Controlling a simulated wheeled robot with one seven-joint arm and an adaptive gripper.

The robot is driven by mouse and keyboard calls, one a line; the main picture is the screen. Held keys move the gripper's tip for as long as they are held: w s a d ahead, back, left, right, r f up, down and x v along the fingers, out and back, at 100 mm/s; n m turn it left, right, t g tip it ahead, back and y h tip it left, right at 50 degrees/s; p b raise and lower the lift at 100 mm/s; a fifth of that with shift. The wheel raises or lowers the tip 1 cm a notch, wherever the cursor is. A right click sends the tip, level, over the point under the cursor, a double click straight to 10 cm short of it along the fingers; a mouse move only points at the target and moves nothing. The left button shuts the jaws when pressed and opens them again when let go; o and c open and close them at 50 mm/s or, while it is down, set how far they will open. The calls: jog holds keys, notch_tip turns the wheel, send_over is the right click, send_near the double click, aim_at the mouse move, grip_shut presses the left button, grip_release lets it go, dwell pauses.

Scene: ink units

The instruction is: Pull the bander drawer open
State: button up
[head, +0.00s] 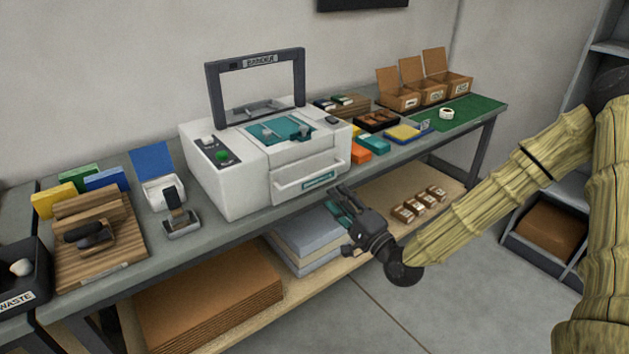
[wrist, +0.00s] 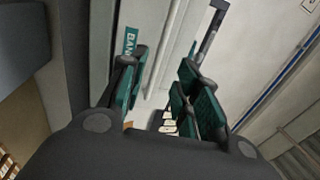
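The bander (head: 258,140) is a white machine with a dark upright arch, standing on the grey workbench. Its drawer (head: 309,177) is on the front face, with a pale bar handle and a teal label (head: 318,181); it looks closed. My gripper (head: 341,198) is in front of the drawer, just below and right of the label, apart from it in the head view. In the wrist view the teal-padded fingers (wrist: 160,92) are spread with a gap between them. Part of the teal label (wrist: 130,40) shows beyond the left finger. Nothing is seen between the fingers.
The workbench edge (head: 232,227) runs under the bander. Grey stacks and a cardboard stack (head: 210,300) lie on the lower shelf. A wooden block stand (head: 100,240) is left; small boxes and a green mat (head: 470,112) are right. The floor in front is clear.

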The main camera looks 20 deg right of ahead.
aim_at(314, 174)
jog(key=p+x, duration=0.1)
jog(key=x, duration=0.9)
jog(key=shift+w+a, duration=0.1)
jog(key=shift+w, duration=0.15)
grip_shut()
